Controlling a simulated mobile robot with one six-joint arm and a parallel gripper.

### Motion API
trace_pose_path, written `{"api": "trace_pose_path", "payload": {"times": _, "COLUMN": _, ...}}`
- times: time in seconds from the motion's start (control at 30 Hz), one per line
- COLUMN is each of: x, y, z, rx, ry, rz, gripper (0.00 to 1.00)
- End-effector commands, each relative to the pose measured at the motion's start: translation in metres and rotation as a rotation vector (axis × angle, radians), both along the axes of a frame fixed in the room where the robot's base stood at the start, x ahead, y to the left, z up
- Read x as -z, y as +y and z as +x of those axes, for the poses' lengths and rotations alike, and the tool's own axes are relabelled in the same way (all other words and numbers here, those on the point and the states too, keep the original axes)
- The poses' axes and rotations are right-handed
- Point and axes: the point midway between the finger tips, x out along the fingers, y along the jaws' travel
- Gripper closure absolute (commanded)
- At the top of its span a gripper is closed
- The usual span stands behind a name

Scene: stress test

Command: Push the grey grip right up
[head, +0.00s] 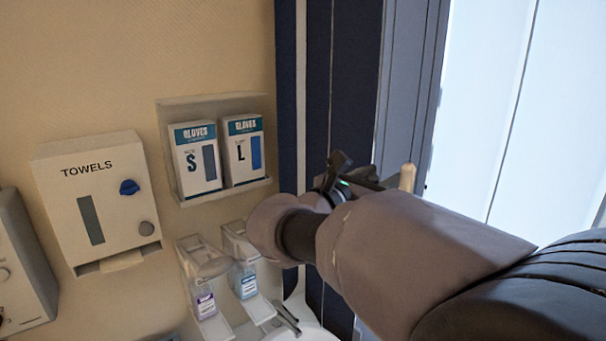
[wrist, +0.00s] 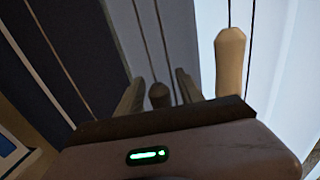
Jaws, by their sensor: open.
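A small dull grey-brown grip (wrist: 159,95) hangs on a cord in the wrist view and looks to be the grey grip. A larger pale beige grip (wrist: 229,62) hangs on its own cord to the right. It also shows in the head view (head: 407,178), just right of my gripper (head: 345,172). In the wrist view my gripper (wrist: 160,78) is open, with the grey-brown grip showing between its two fingers. I cannot tell whether it touches either finger or lies behind them. In the head view the grey-brown grip is hidden by my gripper and arm.
Dark blue and grey blind panels (head: 345,85) hang beside a bright window (head: 525,110). On the left wall are a towel dispenser (head: 112,190), a glove rack (head: 210,102) with two boxes, and two bottle dispensers (head: 195,250). A white basin edge (head: 305,330) lies below.

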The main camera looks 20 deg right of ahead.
Motion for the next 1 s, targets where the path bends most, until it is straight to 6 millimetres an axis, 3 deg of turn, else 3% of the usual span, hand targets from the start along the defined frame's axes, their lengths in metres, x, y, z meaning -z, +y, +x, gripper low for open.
{"api": "trace_pose_path", "payload": {"times": 0.17, "x": 0.001, "y": 0.010, "z": -0.004, "rx": -0.002, "ry": 0.000, "rz": 0.000, "gripper": 0.56}}
{"api": "trace_pose_path", "payload": {"times": 0.7, "x": 0.000, "y": 0.137, "z": -0.075, "rx": -0.005, "ry": 0.000, "rz": 0.000, "gripper": 0.56}}
{"api": "trace_pose_path", "payload": {"times": 1.0, "x": 0.000, "y": 0.153, "z": -0.085, "rx": 0.000, "ry": 0.001, "rz": 0.000, "gripper": 0.56}}
